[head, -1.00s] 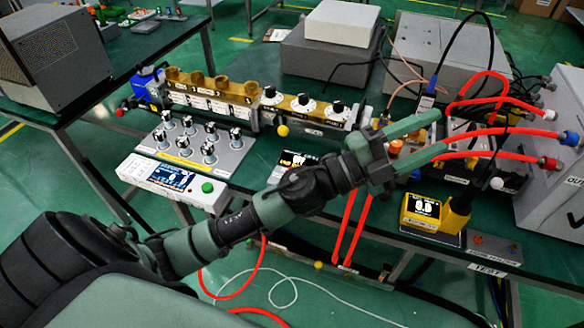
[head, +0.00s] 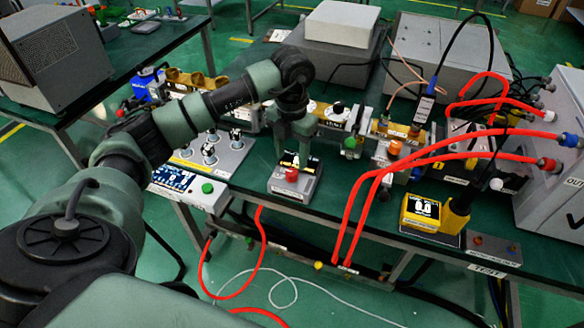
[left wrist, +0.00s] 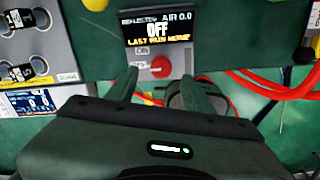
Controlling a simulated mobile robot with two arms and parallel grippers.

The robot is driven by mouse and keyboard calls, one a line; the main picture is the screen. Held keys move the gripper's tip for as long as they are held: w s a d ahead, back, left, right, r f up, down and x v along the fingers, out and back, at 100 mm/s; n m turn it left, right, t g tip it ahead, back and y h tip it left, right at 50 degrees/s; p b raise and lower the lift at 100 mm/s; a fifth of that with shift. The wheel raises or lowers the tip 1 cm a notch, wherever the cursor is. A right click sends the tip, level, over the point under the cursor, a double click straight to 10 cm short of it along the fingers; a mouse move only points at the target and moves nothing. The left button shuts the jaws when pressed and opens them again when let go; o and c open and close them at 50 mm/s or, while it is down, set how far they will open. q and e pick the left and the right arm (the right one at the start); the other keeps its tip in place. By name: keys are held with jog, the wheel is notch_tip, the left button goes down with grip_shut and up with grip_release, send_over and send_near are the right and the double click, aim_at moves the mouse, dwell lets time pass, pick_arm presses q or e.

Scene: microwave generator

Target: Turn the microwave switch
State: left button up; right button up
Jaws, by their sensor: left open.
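The microwave switch is a red knob (head: 291,174) on a small grey box (head: 282,188) with a dark display, near the table's front edge. My left gripper (head: 293,150) points down over the box. In the left wrist view its open fingers (left wrist: 160,84) lie to either side of the knob, with nothing between them; whether they touch it I cannot tell. My right gripper is not in view.
A panel with several black-and-white knobs (head: 228,158) stands to the left, with a white display box (head: 212,200) in front. Red hoses (head: 352,220) hang at the right, near a yellow meter (head: 420,212). An orange knob (head: 394,148) sits right of the switch box.

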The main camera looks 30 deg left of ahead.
aim_at(292, 172)
pick_arm(q)
jog(key=shift+d+f+p, duration=0.1)
jog(key=shift+f+p, duration=0.25)
jog(key=shift+f, duration=2.45)
grip_shut()
